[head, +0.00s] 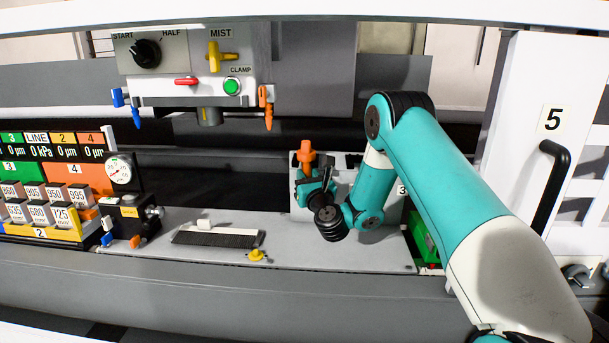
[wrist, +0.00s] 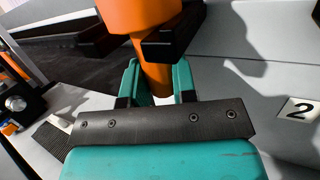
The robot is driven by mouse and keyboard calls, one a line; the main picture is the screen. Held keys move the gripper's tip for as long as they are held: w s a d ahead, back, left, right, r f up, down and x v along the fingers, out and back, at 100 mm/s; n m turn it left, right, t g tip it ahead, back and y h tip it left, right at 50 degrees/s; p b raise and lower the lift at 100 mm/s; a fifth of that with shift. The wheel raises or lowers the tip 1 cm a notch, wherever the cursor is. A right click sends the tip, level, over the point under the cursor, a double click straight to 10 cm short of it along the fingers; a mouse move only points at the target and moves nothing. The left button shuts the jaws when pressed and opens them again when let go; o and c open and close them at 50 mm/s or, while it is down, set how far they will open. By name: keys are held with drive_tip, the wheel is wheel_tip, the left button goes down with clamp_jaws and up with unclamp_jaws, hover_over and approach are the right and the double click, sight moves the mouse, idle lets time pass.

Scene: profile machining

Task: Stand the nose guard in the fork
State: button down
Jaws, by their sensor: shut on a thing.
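The orange piece, which I take to be the nose guard (head: 306,156), stands roughly upright at the back of the grey deck. In the wrist view the orange piece (wrist: 156,78) has a wide top and a narrower stem. My gripper (head: 314,190) is shut on that stem, with teal fingers on both sides (wrist: 157,84). Dark blocks, perhaps the fork's prongs (wrist: 174,40), show beside the orange piece. I cannot tell whether the piece rests in them or is in front of them.
A black brush strip (head: 217,238) and a yellow knob (head: 257,255) are on the deck to the left. A control panel (head: 190,65) with hanging levers is above left. A green box (head: 424,240) is to the right, beside the white door (head: 548,130).

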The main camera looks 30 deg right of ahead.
drive_tip(key=shift+w+d+f, duration=0.3)
drive_tip(key=shift+w+d, duration=0.1)
drive_tip(key=shift+w, duration=0.35)
drive_tip(key=shift+s+a+r, duration=0.3)
drive_tip(key=shift+s+r, duration=0.2)
drive_tip(key=shift+r, duration=0.1)
drive_tip(key=shift+s+a+r, duration=0.25)
drive_tip(key=shift+s+r, duration=0.2)
drive_tip(key=shift+r, duration=0.25)
drive_tip(key=shift+w+d+r+p, duration=0.1)
drive_tip(key=shift+r+p, duration=0.1)
drive_tip(key=shift+p, duration=0.55)
drive_tip(key=shift+w+d+p, duration=0.1)
drive_tip(key=shift+w+p, duration=0.15)
drive_tip(key=shift+p, duration=0.55)
drive_tip(key=shift+w+d+m+g+h+p, duration=0.2)
drive_tip(key=shift+w+m+g+h+p, duration=0.1)
drive_tip(key=shift+p, duration=1.55)
drive_tip(key=shift+f, duration=0.1)
drive_tip(key=shift+w+d+p, duration=0.1)
drive_tip(key=shift+w+p, duration=0.15)
drive_tip(key=shift+p, duration=0.8)
drive_tip(key=shift+w+a+f, duration=0.1)
drive_tip(key=shift+a+f, duration=0.05)
drive_tip(key=shift+a, duration=0.35)
